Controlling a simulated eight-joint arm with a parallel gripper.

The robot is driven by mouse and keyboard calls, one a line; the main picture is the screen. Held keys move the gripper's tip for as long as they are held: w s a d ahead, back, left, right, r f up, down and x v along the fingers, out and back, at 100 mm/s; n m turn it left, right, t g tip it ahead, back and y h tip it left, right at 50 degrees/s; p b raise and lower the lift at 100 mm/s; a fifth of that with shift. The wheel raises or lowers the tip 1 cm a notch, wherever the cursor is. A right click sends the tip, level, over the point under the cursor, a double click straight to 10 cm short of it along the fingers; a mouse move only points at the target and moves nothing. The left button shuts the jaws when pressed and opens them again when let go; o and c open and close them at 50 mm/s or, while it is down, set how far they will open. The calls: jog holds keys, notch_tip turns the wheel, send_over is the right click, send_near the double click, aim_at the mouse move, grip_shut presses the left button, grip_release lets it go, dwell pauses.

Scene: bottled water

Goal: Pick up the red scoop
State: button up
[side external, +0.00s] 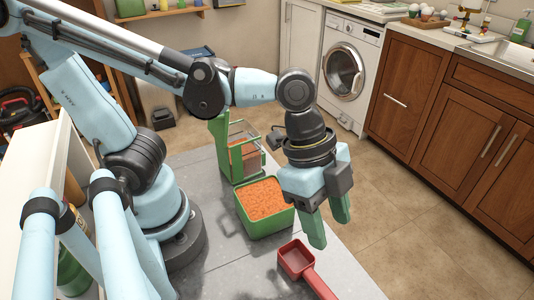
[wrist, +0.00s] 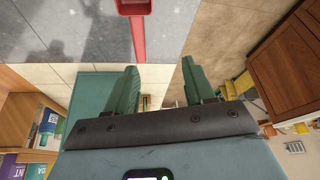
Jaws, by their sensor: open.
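The red scoop (side external: 297,260) lies on the grey table near its right edge in the side view, with its handle pointing toward the lower right. In the wrist view the scoop (wrist: 134,8) shows at the top, partly cut off, with its handle (wrist: 139,40) pointing down toward my fingers. My gripper (side external: 329,220) has green fingers pointing down. It is open and empty, above and a little to the right of the scoop. The fingers also show in the wrist view (wrist: 159,80), apart, with nothing between them.
A green bin of orange pellets (side external: 241,222) stands beside the scoop. Behind it is a green dispenser with a clear front (side external: 231,150). The grey table top (side external: 230,270) is bare left of the scoop. A washing machine (side external: 348,65) and wooden cabinets (side external: 405,95) stand beyond the floor.

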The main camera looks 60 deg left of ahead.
jog(key=s+d+m+g, duration=0.1)
jog(key=s+d+m, duration=0.1)
send_over(330, 297)
jog(key=a, duration=0.2)
jog(key=shift+w+d+f, duration=0.1)
jog(key=shift+d+f, duration=0.05)
jog(key=shift+f, duration=1.45)
jog(key=shift+d+f, duration=0.1)
jog(key=shift+f, duration=1.45)
jog(key=shift+a+x, duration=0.15)
jog(key=shift+x, duration=0.6)
jog(key=shift+a+x, duration=0.15)
jog(key=shift+x, duration=2)
jog(key=shift+a, duration=0.15)
grip_shut()
jog(key=shift+r, duration=0.15)
